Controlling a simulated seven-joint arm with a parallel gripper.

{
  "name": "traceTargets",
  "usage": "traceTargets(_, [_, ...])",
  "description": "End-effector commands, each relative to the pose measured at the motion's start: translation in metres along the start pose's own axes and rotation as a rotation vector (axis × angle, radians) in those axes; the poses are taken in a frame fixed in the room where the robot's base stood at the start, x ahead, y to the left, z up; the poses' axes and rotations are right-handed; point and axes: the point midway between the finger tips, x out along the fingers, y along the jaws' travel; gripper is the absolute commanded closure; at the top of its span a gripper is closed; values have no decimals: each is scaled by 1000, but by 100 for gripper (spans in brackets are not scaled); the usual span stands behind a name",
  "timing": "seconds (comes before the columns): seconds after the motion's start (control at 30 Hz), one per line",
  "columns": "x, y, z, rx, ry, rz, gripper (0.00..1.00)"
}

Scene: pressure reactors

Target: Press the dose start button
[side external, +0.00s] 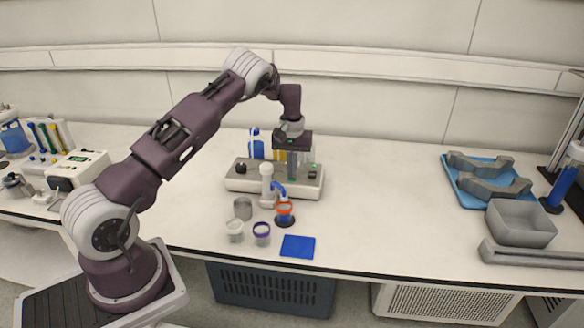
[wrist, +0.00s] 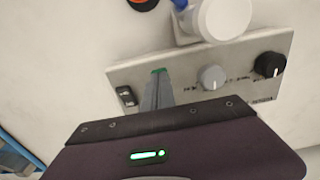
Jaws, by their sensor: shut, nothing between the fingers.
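The dosing unit is a low grey box with controls on its top; in the side view its housing (side external: 240,183) stands on the bench, and its panel (wrist: 190,62) shows in the wrist view. My gripper (side external: 291,178) is shut and empty, pointing down over the top of this box. In the wrist view my gripper (wrist: 159,74) lies over the panel between a black rocker switch (wrist: 126,96) and a grey knob (wrist: 212,77). Contact cannot be made out.
A black knob (wrist: 270,65) is at the panel's right end. A white cylinder (side external: 266,172) stands before the box, beside an orange-ringed flask (side external: 284,210). Small jars (side external: 262,231) and a blue mat (side external: 298,246) are nearer the edge. Bench to the right is clear up to a blue tray (side external: 464,195).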

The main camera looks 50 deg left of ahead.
Motion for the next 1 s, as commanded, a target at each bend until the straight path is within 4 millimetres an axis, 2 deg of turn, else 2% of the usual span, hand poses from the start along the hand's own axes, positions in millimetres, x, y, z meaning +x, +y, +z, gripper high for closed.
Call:
traceTargets(0.07, [11, -1, 1, -2, -5, -1, 100])
traceTargets(0.2, [14, -1, 2, -2, -7, -4, 100])
traceTargets(0.37, [14, -1, 2, -1, -7, -4, 100])
traceTargets(0.47, [5, -1, 2, -1, -6, -3, 100])
traceTargets(0.57, [-15, 0, 1, -1, 0, 1, 100])
traceTargets(0.8, [-78, 0, -2, -1, 10, 5, 100])
traceTargets(1.0, [-118, 0, -2, -2, 9, 4, 100])
